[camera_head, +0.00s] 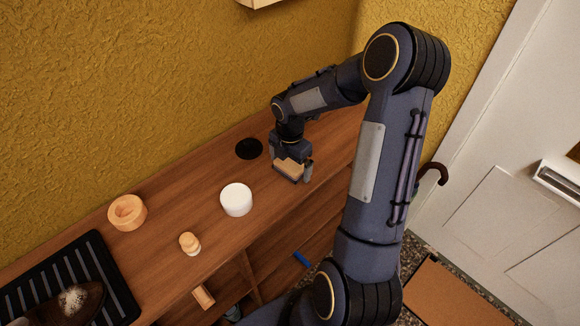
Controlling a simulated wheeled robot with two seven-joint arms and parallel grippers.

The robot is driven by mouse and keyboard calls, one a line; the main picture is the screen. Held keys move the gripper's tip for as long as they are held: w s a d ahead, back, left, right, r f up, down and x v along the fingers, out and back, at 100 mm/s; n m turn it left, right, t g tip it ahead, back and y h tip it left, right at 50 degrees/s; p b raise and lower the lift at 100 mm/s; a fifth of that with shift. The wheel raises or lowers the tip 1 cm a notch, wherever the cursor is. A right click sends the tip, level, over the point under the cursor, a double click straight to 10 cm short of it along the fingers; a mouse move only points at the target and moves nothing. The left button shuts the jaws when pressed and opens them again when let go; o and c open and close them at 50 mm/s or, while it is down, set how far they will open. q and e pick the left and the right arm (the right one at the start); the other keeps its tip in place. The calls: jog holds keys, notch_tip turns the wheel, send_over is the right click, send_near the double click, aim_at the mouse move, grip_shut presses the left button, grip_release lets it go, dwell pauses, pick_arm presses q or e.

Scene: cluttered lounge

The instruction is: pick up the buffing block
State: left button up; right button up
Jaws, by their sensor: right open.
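The buffing block appears to be the small block (289,169) with a tan top and dark lower part on the wooden cabinet top. My right gripper (292,164) points down over it, open, with one finger on each side of the block. The gripper's body hides part of the block, and I cannot tell whether the fingers touch it. My left gripper is not in view.
A wall stands behind. Open shelves lie below.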

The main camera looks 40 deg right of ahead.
aim_at(290, 162)
jog(key=c, duration=0.9)
jog(key=shift+c, duration=0.2)
jog(key=shift+r, duration=0.1)
jog(key=shift+r, duration=0.45)
notch_tip(290, 162, up, 2)
jog(key=shift+w+r, duration=0.1)
jog(key=shift+r, duration=0.05)
jog(key=s+a+r, duration=0.4)
jog(key=s+r, duration=0.5)
jog(key=s, duration=0.4)
jog(key=shift+s+r, duration=0.3)
jog(key=shift+r, duration=0.05)
